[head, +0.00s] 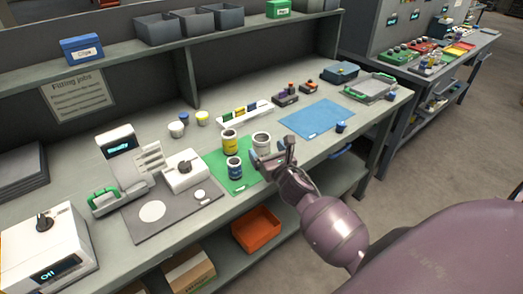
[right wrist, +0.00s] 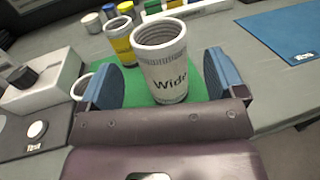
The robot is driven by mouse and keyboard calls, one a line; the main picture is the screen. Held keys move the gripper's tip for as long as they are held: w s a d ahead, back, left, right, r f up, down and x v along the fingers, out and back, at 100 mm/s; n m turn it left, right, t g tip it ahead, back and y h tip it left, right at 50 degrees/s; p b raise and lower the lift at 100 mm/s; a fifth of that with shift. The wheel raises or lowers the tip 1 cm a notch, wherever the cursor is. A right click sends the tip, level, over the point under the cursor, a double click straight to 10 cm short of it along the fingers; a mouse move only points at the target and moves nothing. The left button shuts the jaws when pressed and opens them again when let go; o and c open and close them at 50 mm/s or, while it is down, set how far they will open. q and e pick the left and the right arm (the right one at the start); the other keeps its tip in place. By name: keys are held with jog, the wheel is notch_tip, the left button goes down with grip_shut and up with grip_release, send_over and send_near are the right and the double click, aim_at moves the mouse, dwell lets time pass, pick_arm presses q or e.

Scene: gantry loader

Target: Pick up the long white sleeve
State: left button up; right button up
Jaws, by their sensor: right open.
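A white sleeve (head: 262,138) with an open top stands upright on the green mat (head: 218,158). In the right wrist view the white sleeve (right wrist: 163,72) reads "Wide" and has a ridged band near its top. My right gripper (head: 274,158) is open just in front of it. In the right wrist view the sleeve appears between the two blue fingers of my right gripper (right wrist: 163,62), with gaps on both sides. How far the fingers reach around it is unclear. A yellow sleeve (head: 229,142) and a dark blue sleeve (head: 235,169) stand beside it. My left gripper is not in view.
A white device with a knob (head: 185,171) and a grey mat (head: 130,222) lie to the left. A blue mat (head: 317,118) to the right is mostly clear. A white rack (head: 243,112) and small jars (head: 177,129) stand behind. An orange bin (head: 256,229) sits below.

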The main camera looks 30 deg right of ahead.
aim_at(265, 149)
jog(key=shift+w+d, duration=0.2)
jog(key=shift+w, duration=0.9)
jog(key=shift+w+d, duration=0.2)
jog(key=shift+w, duration=0.9)
jog(key=shift+c, duration=0.5)
jog(key=c, duration=1.2)
jog(key=shift+c, duration=0.3)
